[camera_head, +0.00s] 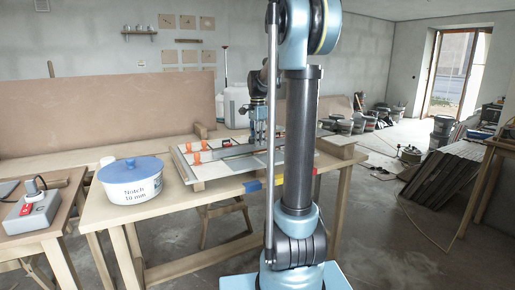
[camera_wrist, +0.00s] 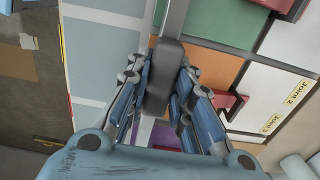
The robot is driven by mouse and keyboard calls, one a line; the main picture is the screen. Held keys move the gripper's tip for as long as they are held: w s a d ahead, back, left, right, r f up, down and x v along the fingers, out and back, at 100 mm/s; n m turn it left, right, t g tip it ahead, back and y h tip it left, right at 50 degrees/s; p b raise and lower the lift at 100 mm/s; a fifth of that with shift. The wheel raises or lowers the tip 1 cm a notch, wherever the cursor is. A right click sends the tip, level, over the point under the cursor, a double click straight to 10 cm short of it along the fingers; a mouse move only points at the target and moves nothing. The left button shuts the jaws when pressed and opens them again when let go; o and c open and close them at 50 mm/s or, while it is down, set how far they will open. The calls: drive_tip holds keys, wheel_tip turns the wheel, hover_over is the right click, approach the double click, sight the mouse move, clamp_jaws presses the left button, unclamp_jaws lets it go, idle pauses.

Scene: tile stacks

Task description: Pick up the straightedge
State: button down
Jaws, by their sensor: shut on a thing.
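The straightedge is a long grey metal bar (camera_wrist: 173,18) with a dark grip block at its middle in the wrist view. My gripper (camera_wrist: 162,80) is shut on that block, with blue-grey fingers on both sides. In the head view my gripper (camera_head: 257,138) points down over the board on the table, and the grey straightedge (camera_head: 235,152) runs across beneath it. I cannot tell whether the straightedge touches the board. Part of it is hidden by my fingers and arm.
The board carries coloured tiles, one green (camera_wrist: 218,22), and red pieces (camera_wrist: 230,103). Orange clamps (camera_head: 196,158) sit at its left. A white bucket with a blue lid (camera_head: 131,181) stands left on the table. A switch box (camera_head: 33,211) is on the left table. Stacked tiles (camera_head: 440,178) lean right.

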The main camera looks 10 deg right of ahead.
drive_tip(key=shift+r, duration=0.1)
wheel_tip(320, 180, up, 8)
drive_tip(key=shift+r, duration=0.2)
drive_tip(key=shift+d+r, duration=0.1)
drive_tip(key=shift+r, duration=0.35)
drive_tip(key=shift+s+r, duration=0.15)
